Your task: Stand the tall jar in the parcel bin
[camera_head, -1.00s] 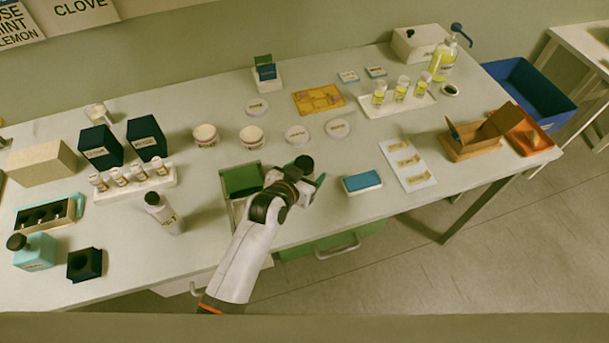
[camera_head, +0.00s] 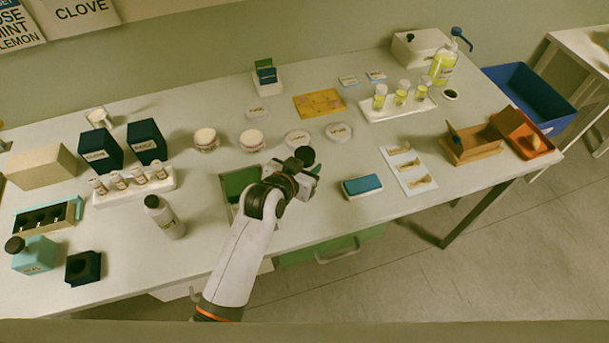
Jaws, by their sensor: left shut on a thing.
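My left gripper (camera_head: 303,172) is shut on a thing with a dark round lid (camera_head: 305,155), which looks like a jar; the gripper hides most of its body. It is over the front middle of the table, just right of a green-lined opening (camera_head: 236,182). My right gripper is not in view.
A blue-topped block (camera_head: 362,187) and a white card (camera_head: 408,170) lie right of the gripper. A brown box (camera_head: 472,150) and an orange tray (camera_head: 530,146) are at the right end. A vial tray (camera_head: 397,108) and a soap bottle (camera_head: 443,65) stand behind.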

